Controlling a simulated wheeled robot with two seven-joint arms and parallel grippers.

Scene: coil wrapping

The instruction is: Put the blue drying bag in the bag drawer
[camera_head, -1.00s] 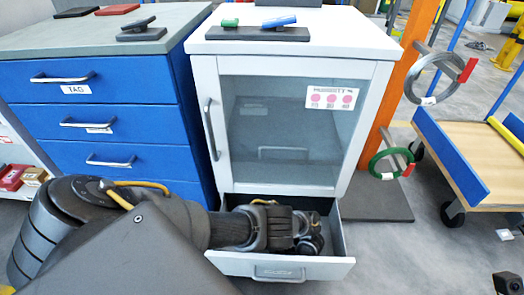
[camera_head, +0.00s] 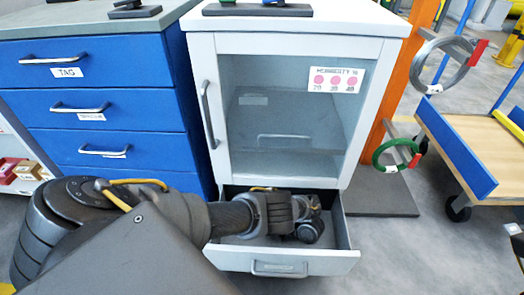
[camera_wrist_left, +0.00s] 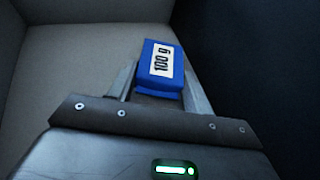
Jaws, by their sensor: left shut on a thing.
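The blue drying bag (camera_wrist_left: 160,62) shows in the left wrist view, with a white label reading "100 g". My left gripper (camera_wrist_left: 158,90) is shut on it, with the fingers on either side of the bag. In the head view my left arm reaches into the open bottom drawer (camera_head: 285,266) of the white cabinet, and my left gripper (camera_head: 308,228) is inside the drawer opening. The bag is hidden there. Whether the bag touches the drawer floor cannot be told. My right gripper is not in view.
The white cabinet's glass door (camera_head: 285,125) is shut above the drawer. A blue drawer unit (camera_head: 95,110) stands close on the left. An orange post (camera_head: 402,85) with wire coils and a wooden cart (camera_head: 490,150) stand on the right.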

